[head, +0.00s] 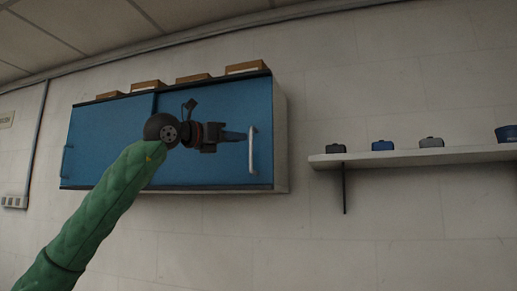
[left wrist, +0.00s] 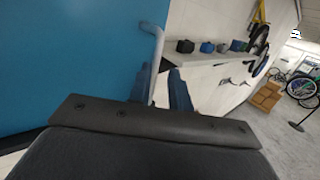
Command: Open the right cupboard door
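The wall cupboard has blue doors. Its right door (head: 215,165) fills the right part of the front and has a pale vertical bar handle (head: 252,150) near its right edge. My left gripper (head: 235,136) is in front of the right door, pointing right, with its fingertips close to the handle. In the left wrist view the two blue fingers (left wrist: 159,72) stand apart, and the handle (left wrist: 157,45) shows between and beyond their tips. I cannot tell whether they touch it. The left door (head: 108,140) has a handle (head: 66,160) at its left edge. My right gripper is not in view.
Several cardboard boxes (head: 193,78) lie on top of the cupboard. To the right a white wall shelf (head: 420,157) carries several small dark and blue objects (head: 382,145). Wall between cupboard and shelf is bare. The left wrist view shows cartons (left wrist: 266,96) and bicycles (left wrist: 303,88) farther off.

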